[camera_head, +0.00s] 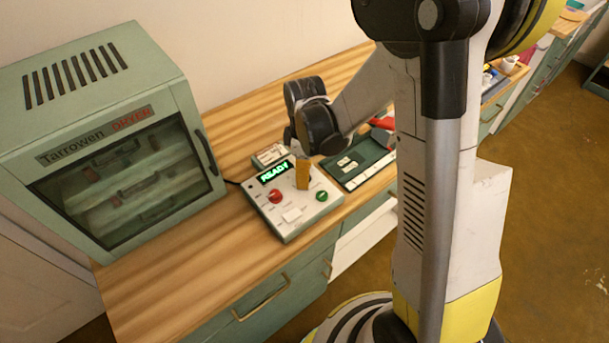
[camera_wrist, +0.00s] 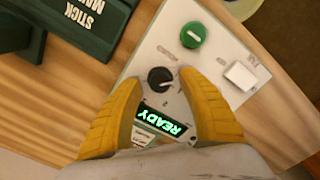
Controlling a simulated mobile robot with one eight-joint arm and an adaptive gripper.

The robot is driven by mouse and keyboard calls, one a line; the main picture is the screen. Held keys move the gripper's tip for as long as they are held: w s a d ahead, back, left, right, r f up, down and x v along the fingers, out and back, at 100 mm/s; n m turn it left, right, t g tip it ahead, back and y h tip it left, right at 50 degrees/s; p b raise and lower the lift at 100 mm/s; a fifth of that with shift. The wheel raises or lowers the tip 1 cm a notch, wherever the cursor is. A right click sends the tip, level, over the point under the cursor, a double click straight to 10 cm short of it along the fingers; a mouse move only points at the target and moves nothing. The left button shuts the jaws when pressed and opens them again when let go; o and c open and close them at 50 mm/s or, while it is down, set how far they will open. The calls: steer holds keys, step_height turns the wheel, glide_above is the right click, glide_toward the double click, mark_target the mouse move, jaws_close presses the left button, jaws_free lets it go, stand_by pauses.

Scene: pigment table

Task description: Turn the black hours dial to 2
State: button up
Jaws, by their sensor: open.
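The black hours dial (camera_wrist: 160,80) sits on the white control panel (camera_wrist: 168,42), between a green dial (camera_wrist: 193,35) and the lit READY display (camera_wrist: 163,120). A pale mark shows on the black dial, but its setting is too small to read. My gripper (camera_wrist: 165,82) has its two yellow fingers apart, one on each side of the black dial in the wrist view. I cannot tell whether they touch it. In the head view my gripper (camera_head: 303,174) is over the panel (camera_head: 290,228) and hides the black dial.
The panel also has a red dial (camera_head: 275,196), a green dial (camera_head: 321,196) and a pale square button (camera_head: 292,215). A green dryer (camera_head: 110,130) stands to the left. A dark green tray (camera_head: 358,160) lies to the right. Bare wooden counter (camera_head: 180,265) is in front of the dryer.

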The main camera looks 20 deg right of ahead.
steer(key=shift+f, duration=0.1)
jaws_close()
steer(key=shift+m, duration=0.4)
steer(key=m+b, duration=0.1)
steer(key=m, duration=0.3)
steer(key=m+b, duration=0.1)
steer(key=m, duration=0.8)
steer(key=shift+m+b, duration=0.45)
steer(key=shift+m, duration=1.45)
